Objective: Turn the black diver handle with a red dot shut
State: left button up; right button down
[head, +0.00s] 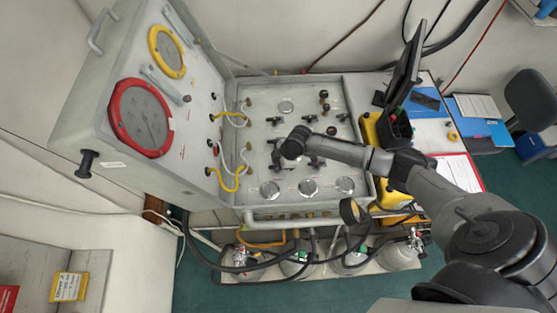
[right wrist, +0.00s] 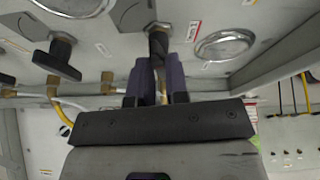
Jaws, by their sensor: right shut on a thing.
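In the right wrist view, the two fingers of my right gripper (right wrist: 159,70) are closed around a black handle (right wrist: 157,38) on the grey panel. A red dot on this handle cannot be made out. Another black T-shaped handle (right wrist: 62,58) sits to its left, apart from the fingers. In the head view, my right gripper (head: 291,150) points down at the middle of the light grey valve panel (head: 258,108); its wrist hides the held handle and the fingertips. A black handle (head: 314,163) shows beside it. My left gripper is not in view.
Several black knobs stand at the panel's back right. Round gauges (head: 308,187) line its front. Yellow and white hoses (head: 226,184) run along its left side, below an upright board with a red-rimmed gauge (head: 142,117). A monitor (head: 405,66) stands on the right.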

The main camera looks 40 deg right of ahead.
jog(key=shift+r+m+p, duration=0.1)
jog(key=shift+m+p, duration=0.25)
jog(key=shift+m, duration=0.15)
dwell(0.3)
jog(key=c, duration=1.1)
grip_release()
jog(key=b+v, duration=0.2)
jog(key=v, duration=1.1)
jog(key=shift+s+r, duration=0.3)
jog(key=shift+s, duration=0.05)
jog(key=shift+a, duration=0.15)
